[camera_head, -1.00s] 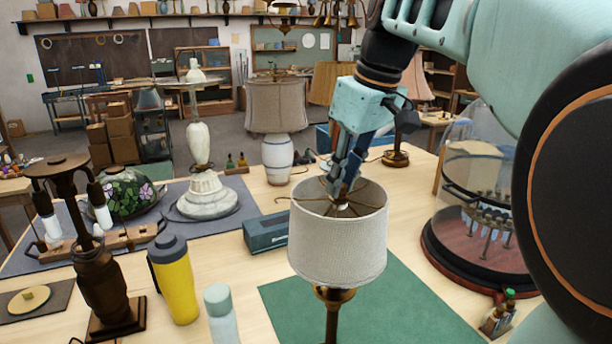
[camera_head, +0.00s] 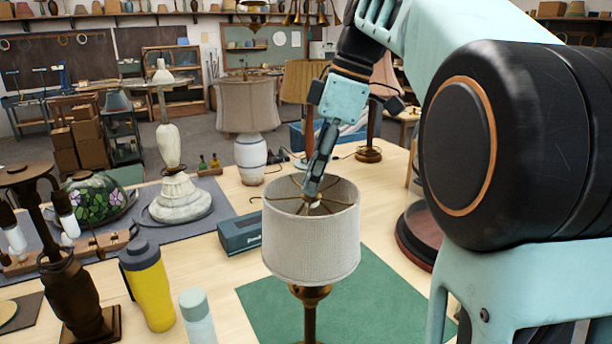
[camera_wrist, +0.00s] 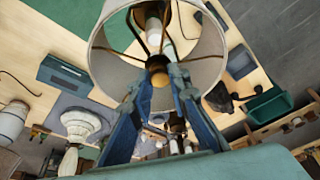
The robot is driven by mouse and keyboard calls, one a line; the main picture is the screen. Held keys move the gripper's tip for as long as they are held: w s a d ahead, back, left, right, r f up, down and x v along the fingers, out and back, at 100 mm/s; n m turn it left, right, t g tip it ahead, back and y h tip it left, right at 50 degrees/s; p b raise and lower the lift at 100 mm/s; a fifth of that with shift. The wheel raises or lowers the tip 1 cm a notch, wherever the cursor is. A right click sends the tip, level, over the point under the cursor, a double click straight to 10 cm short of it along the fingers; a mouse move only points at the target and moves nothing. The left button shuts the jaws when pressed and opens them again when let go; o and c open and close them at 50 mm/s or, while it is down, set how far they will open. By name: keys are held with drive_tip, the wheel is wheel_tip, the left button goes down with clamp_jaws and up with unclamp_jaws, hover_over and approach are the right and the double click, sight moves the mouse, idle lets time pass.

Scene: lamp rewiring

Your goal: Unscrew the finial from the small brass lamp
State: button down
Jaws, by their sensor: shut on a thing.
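The small brass lamp (camera_head: 309,318) stands upright on the green mat, under a pale fabric drum shade (camera_head: 311,245). Thin brass spokes cross the shade's open top and meet at the middle. The finial (camera_wrist: 158,75) is a small brass knob at that hub in the wrist view, with the white bulb (camera_wrist: 153,28) close by. My gripper (camera_head: 311,194) reaches down into the shade's top from above. Its two blue fingers (camera_wrist: 160,77) are closed on either side of the finial. In the head view the fingertips hide the finial.
A blue-grey box (camera_head: 240,234) lies behind the shade. A yellow tumbler (camera_head: 147,286) and a pale bottle (camera_head: 196,316) stand at the front left. A white stone lamp (camera_head: 175,190) and a white-based lamp (camera_head: 250,155) stand behind. The green mat (camera_head: 385,290) is bare right of the lamp.

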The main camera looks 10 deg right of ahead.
drive_tip(key=n+g, duration=0.1)
drive_tip(key=n, duration=0.3)
drive_tip(key=shift+w+n, duration=0.1)
drive_tip(key=shift+n, duration=0.2)
drive_tip(key=n+g, duration=0.1)
drive_tip(key=n, duration=0.2)
drive_tip(key=c, duration=1.7)
unclamp_jaws()
drive_tip(key=shift+c, duration=0.2)
